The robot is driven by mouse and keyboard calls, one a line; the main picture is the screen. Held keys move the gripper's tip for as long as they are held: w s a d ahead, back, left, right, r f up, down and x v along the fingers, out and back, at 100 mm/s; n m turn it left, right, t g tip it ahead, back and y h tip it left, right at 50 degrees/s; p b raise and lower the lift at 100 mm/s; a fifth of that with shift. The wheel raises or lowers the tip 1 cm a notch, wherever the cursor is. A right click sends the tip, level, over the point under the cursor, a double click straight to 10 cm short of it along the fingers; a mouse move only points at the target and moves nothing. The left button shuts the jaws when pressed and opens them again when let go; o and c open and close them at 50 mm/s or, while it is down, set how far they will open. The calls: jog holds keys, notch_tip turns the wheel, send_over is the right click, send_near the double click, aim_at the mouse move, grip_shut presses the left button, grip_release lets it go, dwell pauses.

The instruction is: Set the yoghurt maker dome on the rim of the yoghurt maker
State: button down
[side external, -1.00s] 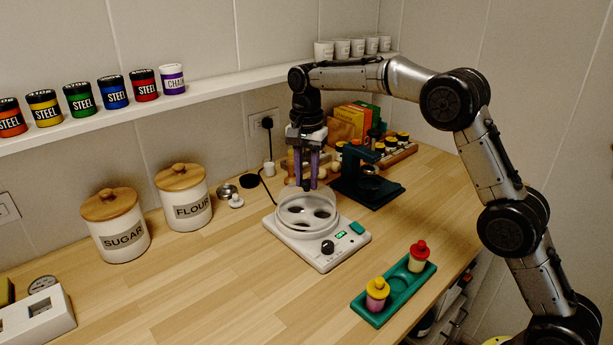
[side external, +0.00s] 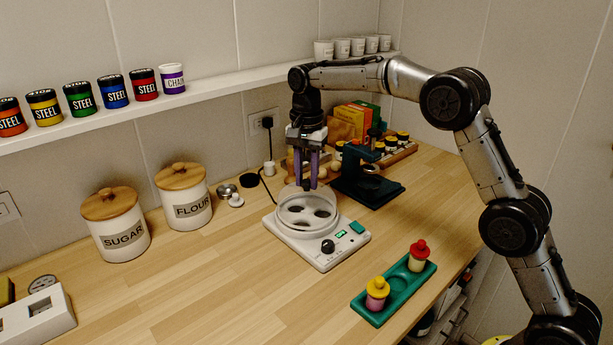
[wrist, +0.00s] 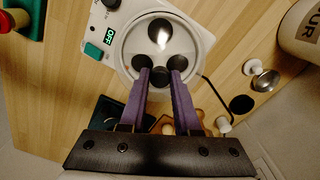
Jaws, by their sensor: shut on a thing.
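The yoghurt maker (side external: 318,252) is a white base with a round raised bowl, several dark openings and a small lit display. It stands on the wooden counter; the wrist view also shows its base (wrist: 98,20), with the display reading OFF. My gripper (side external: 308,186) is directly above the bowl, pointing down. Its purple fingers are shut on the dark knob of the clear yoghurt maker dome (side external: 304,198). In the wrist view the fingertips (wrist: 161,70) meet around that knob. The dome is over the bowl and looks level. Its clear edge blends with the rim, so I cannot tell whether they touch.
A dark green stand (side external: 368,190) is close behind and right of the yoghurt maker. A green tray (side external: 394,292) with two capped jars is in front right. The flour canister (side external: 185,197) and small metal items (side external: 228,191) are to the left.

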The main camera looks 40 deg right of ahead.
jog(key=shift+f, duration=0.4)
jog(key=shift+c, duration=0.3)
grip_release()
dwell(0.3)
jog(key=shift+r, duration=3.45)
